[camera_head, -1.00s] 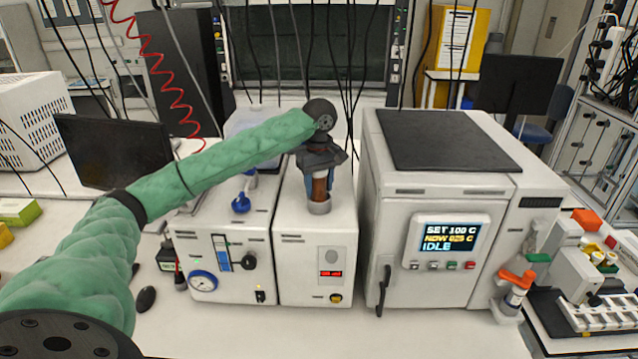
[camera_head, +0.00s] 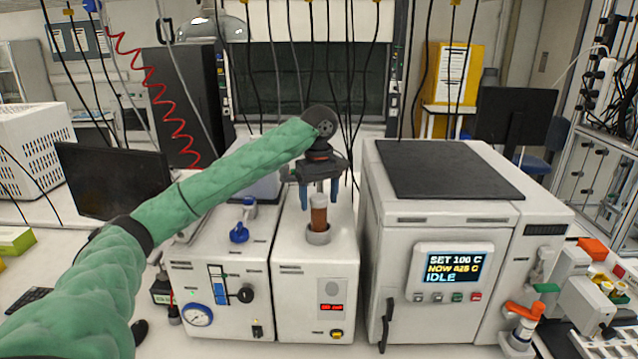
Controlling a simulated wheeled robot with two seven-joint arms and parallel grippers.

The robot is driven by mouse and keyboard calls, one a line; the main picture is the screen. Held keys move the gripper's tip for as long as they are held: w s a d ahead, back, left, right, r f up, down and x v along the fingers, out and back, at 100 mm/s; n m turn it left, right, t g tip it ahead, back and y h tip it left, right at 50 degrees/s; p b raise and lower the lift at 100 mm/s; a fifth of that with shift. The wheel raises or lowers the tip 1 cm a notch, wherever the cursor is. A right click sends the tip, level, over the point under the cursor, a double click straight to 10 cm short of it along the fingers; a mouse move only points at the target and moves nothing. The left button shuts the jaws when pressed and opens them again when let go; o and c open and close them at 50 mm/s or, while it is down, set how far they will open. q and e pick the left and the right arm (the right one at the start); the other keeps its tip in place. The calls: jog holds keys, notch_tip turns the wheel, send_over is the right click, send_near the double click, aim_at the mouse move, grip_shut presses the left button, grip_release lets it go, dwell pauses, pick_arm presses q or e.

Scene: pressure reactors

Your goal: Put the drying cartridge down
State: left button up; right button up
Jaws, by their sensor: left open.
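The drying cartridge (camera_head: 319,213), a brown-orange cylinder with a paler top, stands upright in a grey ring-shaped holder (camera_head: 318,236) on top of the white unit with the red display. My left gripper (camera_head: 319,196) is open, its two blue fingers pointing down on either side of the cartridge's top and slightly above most of its body. The fingers look apart from the cartridge. My right gripper is not in view.
A white oven (camera_head: 436,234) with a black top and a lit screen stands close on the right. A dark monitor (camera_head: 112,180) stands further left.

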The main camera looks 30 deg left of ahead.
pick_arm(q)
jog(key=shift+r+b, duration=0.3)
jog(key=shift+r, duration=1.2)
notch_tip(320, 180, up, 2)
jog(key=shift+r, duration=0.3)
jog(key=shift+r+b, duration=0.3)
jog(key=shift+r, duration=0.35)
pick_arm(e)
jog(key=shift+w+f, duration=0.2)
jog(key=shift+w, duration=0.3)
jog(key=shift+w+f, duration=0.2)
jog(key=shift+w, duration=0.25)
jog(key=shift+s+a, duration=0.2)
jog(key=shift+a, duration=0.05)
